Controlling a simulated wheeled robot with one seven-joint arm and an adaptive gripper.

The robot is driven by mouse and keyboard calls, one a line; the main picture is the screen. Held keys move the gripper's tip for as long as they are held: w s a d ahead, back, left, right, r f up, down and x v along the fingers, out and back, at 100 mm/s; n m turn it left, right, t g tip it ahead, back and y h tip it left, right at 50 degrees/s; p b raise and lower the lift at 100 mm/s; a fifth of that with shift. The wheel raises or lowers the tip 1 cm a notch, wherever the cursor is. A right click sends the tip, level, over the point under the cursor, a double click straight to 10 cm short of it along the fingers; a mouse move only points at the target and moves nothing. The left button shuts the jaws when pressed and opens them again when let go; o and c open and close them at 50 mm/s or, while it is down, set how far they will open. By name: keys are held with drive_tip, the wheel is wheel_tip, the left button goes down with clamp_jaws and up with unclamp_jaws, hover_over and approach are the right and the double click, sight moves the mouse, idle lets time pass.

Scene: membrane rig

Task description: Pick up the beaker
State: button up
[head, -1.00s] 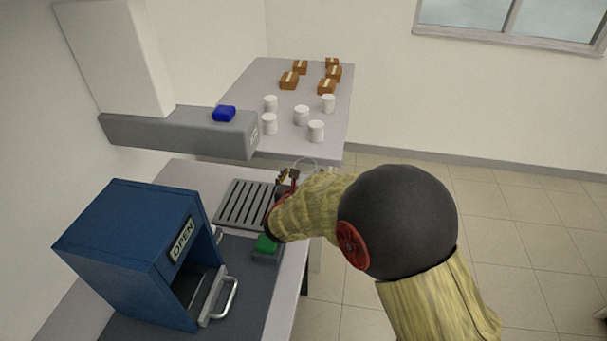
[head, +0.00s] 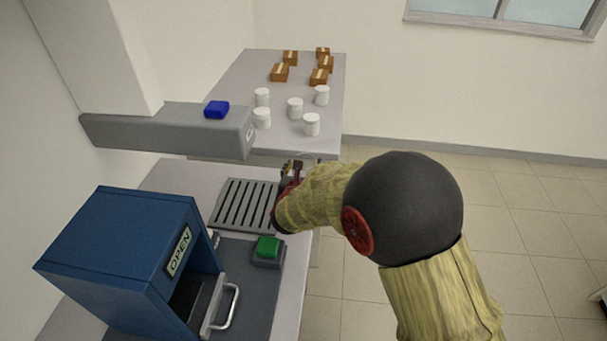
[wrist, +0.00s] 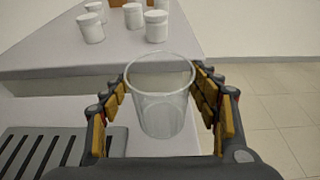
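A clear, empty beaker (wrist: 161,102) stands upright between the fingers of my gripper (wrist: 163,92) in the wrist view. In the head view my gripper (head: 293,170) is small and partly hidden behind my own wrist. Only a faint trace of the beaker's rim shows beyond it there, near the right edge of the counter.
A slotted grey rack (head: 245,205) lies on the near counter. A green button (head: 268,247) and a blue box marked OPEN (head: 125,255) are closer. The far table (head: 225,95) holds several white jars (head: 295,108) and brown boxes (head: 280,72). A grey beam (head: 170,130) overhangs the left.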

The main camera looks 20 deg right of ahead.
drive_tip(key=c, duration=0.9)
drive_tip(key=shift+r, duration=0.15)
